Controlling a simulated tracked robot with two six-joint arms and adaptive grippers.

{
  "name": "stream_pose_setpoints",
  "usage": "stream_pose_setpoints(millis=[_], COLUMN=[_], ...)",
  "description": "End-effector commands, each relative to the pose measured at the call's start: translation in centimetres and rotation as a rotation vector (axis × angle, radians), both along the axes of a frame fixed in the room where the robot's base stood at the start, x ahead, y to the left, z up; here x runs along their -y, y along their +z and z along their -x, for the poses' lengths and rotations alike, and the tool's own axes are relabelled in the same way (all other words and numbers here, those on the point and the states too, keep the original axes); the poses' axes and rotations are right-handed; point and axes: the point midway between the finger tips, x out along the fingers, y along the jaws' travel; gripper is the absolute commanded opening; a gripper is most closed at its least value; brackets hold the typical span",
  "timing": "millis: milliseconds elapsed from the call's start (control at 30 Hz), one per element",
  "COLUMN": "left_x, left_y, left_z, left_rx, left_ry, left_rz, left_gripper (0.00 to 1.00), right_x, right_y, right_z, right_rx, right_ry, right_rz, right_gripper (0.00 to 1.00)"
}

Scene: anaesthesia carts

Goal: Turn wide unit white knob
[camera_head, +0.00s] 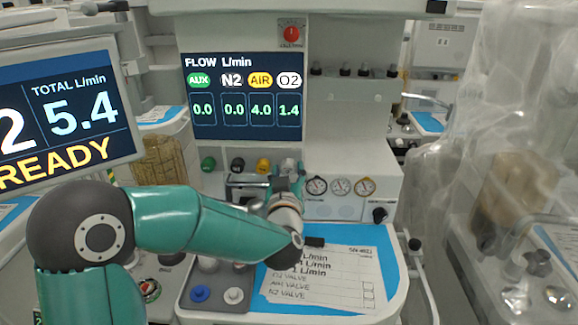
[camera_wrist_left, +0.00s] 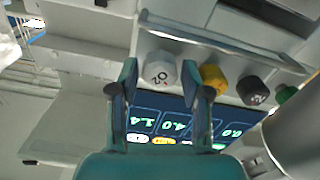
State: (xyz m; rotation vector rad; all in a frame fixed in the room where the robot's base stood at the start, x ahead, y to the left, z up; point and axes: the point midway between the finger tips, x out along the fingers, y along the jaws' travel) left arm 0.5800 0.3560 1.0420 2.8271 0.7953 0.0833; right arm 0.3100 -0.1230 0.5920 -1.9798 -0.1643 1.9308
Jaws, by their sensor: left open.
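The wide unit's white knob (camera_head: 289,164) is at the right end of a row of coloured knobs below the flow screen. My left gripper reaches up in front of it and partly hides it in the head view. In the left wrist view the white knob (camera_wrist_left: 160,70), marked O2, appears between the spread fingertips of my left gripper (camera_wrist_left: 159,78). The gripper is open, with a finger on either side of the knob in the picture. I cannot tell whether either finger touches it. My right gripper is not in view.
Yellow (camera_head: 263,165), black (camera_head: 238,165) and green (camera_head: 208,164) knobs stand left of the white one. The flow screen (camera_head: 245,96) reads AIR 4.0 and O2 1.4. Gauges (camera_head: 341,186) sit to the right. A paper sheet (camera_head: 325,280) lies on the blue worktop below.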

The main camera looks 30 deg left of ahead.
Motion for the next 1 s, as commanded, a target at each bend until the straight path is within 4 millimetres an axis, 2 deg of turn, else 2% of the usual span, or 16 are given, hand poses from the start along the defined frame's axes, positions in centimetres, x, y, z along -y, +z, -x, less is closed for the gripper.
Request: stream_pose_setpoints(millis=[200, 500, 767, 867, 1000], left_x=[-0.9, -1.0, -0.9, -0.9, -0.9], left_y=[0.0, 0.0, 0.0, -0.1, -0.4], left_z=[-1.5, -1.7, -1.6, -1.6, -1.6], left_rx=[0.0, 0.0, 0.0, 0.002, 0.033], left_ry=[0.0, -0.001, -0.001, -0.001, -0.001], left_rz=[0.0, 0.0, 0.0, 0.002, 0.048], left_gripper=[0.47, 0.47, 0.04, 0.02, 0.02], right_x=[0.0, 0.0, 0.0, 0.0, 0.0], right_y=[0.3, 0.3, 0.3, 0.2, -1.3], right_z=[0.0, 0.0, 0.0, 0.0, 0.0], right_rx=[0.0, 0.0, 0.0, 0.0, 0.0], right_ry=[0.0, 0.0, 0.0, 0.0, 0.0], right_rz=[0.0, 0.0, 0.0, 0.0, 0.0], right_gripper=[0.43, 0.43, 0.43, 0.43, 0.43])
